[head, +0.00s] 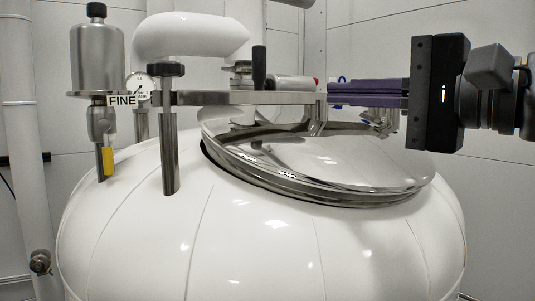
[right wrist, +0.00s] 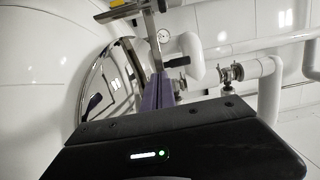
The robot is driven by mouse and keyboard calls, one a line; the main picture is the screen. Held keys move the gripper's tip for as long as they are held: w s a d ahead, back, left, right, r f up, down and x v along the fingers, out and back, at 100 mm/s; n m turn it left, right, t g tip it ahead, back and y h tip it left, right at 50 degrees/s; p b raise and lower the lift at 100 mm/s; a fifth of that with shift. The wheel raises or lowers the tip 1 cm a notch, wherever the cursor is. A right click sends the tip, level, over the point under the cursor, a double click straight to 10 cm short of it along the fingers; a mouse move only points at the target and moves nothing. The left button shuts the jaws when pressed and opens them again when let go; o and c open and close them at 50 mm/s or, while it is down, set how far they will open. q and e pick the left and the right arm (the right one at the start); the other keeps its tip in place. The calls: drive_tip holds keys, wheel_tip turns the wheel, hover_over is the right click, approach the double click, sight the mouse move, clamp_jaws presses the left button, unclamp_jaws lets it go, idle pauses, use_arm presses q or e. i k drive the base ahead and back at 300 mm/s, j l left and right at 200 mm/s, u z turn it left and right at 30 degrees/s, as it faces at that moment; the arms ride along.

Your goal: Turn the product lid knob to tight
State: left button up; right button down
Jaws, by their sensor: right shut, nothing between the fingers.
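The polished steel lid (head: 315,160) lies tilted over the opening of the white tank. A steel bar (head: 225,98) runs above the lid from a post at left. In the right wrist view the lid (right wrist: 113,80) is beside the fingers. My left gripper is not in view.
The white tank (head: 250,245) fills the lower part. A steel canister (head: 98,58), a "FINE" label (head: 122,101), a gauge (head: 139,87) and a yellow-handled valve (head: 108,161) stand at left. A thick white pipe (head: 190,35) curves behind the knob.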

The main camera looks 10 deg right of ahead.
sight(166, 70)
drive_tip(key=k+l, duration=1.2)
drive_tip(key=k, duration=0.05)
